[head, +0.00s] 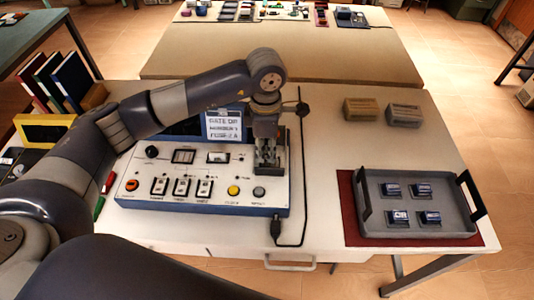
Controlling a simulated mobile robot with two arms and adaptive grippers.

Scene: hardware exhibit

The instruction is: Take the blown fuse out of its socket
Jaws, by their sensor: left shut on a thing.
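A white and blue control panel (180,207) lies on the table, with several switches, meters and coloured knobs on its face. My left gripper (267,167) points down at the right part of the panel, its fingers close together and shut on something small. The fuse and its socket are hidden by the fingers, so I cannot tell whether the fuse is still seated. My right gripper is not in view.
A grey tray (466,210) with several small dark blocks stands on a red mat (348,205) at the right. Two small boxes (361,109) sit behind it. A black cable runs along the panel's right side. Binders (70,75) stand at the left.

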